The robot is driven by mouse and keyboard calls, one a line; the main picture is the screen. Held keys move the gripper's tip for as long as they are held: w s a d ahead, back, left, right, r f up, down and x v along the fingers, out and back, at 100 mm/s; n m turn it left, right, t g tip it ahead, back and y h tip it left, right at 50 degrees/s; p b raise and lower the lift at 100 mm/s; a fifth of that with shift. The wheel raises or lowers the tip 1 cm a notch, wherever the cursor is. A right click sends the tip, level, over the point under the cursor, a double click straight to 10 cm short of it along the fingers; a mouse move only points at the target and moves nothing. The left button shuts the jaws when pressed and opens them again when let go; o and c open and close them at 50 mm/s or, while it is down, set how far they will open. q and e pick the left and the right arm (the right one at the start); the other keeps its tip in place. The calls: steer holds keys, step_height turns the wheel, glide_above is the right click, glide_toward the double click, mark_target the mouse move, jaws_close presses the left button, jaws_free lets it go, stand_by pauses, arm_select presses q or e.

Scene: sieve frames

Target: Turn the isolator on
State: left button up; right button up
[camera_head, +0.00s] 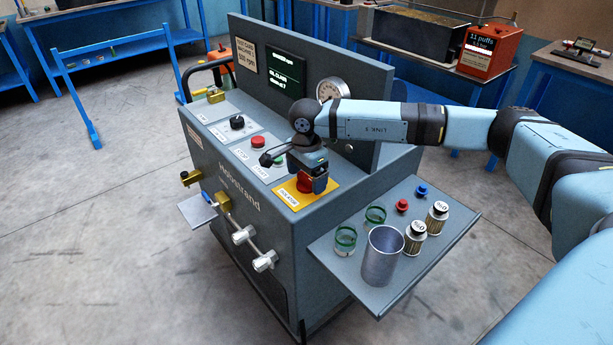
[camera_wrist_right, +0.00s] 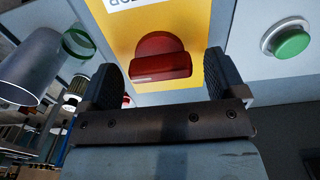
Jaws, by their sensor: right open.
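The isolator is a red rotary knob (camera_head: 305,183) on a yellow plate (camera_head: 290,199) at the near right end of the machine's top panel. In the right wrist view the red knob (camera_wrist_right: 160,57) shows its raised grip bar lying across the picture. My right gripper (camera_head: 310,180) is over the knob, pointing down. In the wrist view its two fingers (camera_wrist_right: 158,80) are apart, one on each side of the knob, with visible gaps between them and it. The knob is partly hidden by the gripper in the head view. My left gripper is not in view.
A green button (camera_wrist_right: 288,41) sits beside the yellow plate. A red button (camera_head: 260,142) and a black knob (camera_head: 237,122) are further along the panel. The side shelf (camera_head: 335,270) holds a metal cup (camera_head: 381,258), green-ringed jars and filters. An upright display panel (camera_head: 286,72) stands behind.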

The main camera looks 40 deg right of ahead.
steer(key=c, duration=0.9)
